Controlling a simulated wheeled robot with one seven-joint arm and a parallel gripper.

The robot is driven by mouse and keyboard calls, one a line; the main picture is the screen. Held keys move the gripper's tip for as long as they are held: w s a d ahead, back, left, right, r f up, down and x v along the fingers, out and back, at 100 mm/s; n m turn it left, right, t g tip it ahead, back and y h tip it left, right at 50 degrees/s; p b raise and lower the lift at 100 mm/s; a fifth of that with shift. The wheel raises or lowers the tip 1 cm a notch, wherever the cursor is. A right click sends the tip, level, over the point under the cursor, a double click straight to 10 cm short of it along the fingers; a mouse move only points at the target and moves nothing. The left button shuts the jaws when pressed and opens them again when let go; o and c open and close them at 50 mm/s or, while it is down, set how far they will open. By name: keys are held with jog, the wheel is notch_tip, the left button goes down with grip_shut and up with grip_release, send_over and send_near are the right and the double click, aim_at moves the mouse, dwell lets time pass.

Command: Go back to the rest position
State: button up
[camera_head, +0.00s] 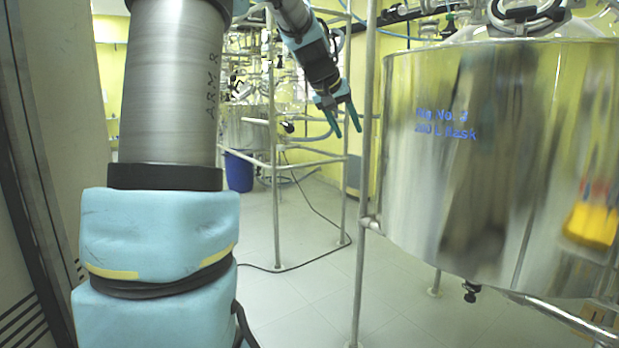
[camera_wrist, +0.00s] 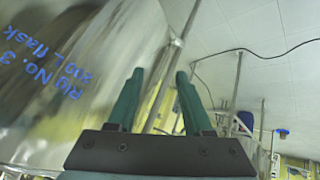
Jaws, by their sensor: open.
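My gripper (camera_head: 347,119) hangs at the end of my raised arm in the upper middle of the head view, tilted down and to the right. Its two teal fingers are apart with nothing between them. In the wrist view the open fingers (camera_wrist: 160,98) point up the picture, with a metal pole visible beyond them. In the head view the gripper appears just left of a large steel vessel (camera_head: 480,190) with blue lettering. The vessel also fills the left of the wrist view (camera_wrist: 60,95). I cannot tell the exact gap between them.
A vertical metal frame pole (camera_head: 366,200) stands beside the vessel. Another metal frame (camera_head: 275,190) with glassware and a blue bin (camera_head: 239,171) stand farther back. A dark cable (camera_head: 318,258) lies on the tiled floor. Clear floor (camera_head: 300,310) shows between the frames.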

jog(key=s+a+f+g+y+p, duration=0.1)
jog(key=s+a+f, duration=0.4)
jog(key=s+f, duration=0.2)
jog(key=s+a+f+g+y+p, duration=0.1)
jog(key=s+a+f, duration=0.4)
jog(key=s, duration=0.5)
jog(key=s+a+f+n+g+y+p, duration=0.1)
jog(key=s+a+f+g+y, duration=0.1)
jog(key=s+a+f, duration=0.3)
jog(key=s+f+y, duration=0.1)
jog(key=s+f, duration=0.3)
jog(key=shift+a+f+g+p, duration=0.15)
jog(key=shift+a+g+p, duration=0.15)
jog(key=shift+a+p, duration=0.1)
